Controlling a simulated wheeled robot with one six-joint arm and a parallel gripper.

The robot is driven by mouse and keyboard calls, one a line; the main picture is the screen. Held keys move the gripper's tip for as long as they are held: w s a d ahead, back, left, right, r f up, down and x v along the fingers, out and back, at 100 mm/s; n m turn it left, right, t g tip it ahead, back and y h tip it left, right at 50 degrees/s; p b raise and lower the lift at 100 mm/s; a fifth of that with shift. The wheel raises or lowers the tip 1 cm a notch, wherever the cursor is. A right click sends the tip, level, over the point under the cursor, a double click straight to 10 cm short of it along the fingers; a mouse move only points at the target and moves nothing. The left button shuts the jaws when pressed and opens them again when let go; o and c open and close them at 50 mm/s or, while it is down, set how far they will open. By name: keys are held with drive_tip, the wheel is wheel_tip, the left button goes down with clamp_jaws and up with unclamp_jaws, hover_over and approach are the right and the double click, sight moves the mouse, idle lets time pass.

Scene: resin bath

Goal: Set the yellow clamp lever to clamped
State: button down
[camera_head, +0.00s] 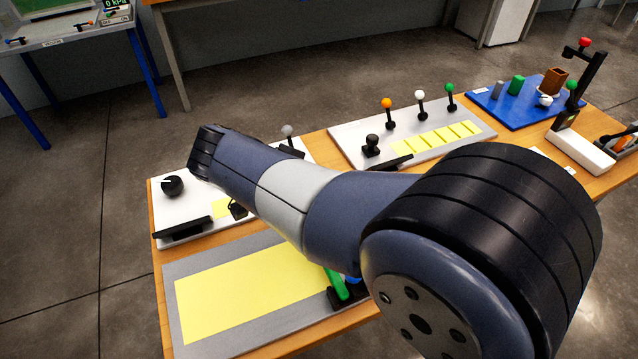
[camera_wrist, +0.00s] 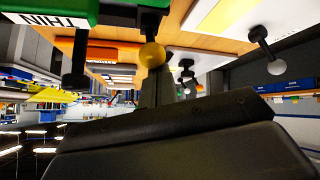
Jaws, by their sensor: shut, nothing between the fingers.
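A yellow ball knob (camera_wrist: 152,54) on a short dark stem, which looks like the clamp lever's end, shows at the upper middle of the wrist view. My gripper (camera_wrist: 156,76) is shut and empty, its dark fingers just below the knob in the picture. Whether they touch it I cannot tell. The lever's base and angle are not clear. In the head view my arm covers the middle of the bench, and neither the yellow knob nor my gripper can be made out there.
The wrist view looks upside down. A green part marked THIN (camera_wrist: 45,12) is close by at upper left. In the head view, levers with orange (camera_head: 386,103), white (camera_head: 420,95) and green (camera_head: 450,88) knobs stand on a panel. A black dial (camera_head: 172,185) is at left.

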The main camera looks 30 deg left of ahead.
drive_tip(key=shift+s+a+f, duration=0.1)
drive_tip(key=shift+s+a, duration=0.05)
drive_tip(key=shift+s, duration=0.1)
idle(0.4)
drive_tip(key=shift+w, duration=0.1)
drive_tip(key=s+a+r, duration=0.3)
drive_tip(key=r, duration=0.5)
drive_tip(key=shift+s+r, duration=0.15)
drive_tip(key=shift+r, duration=0.05)
idle(0.6)
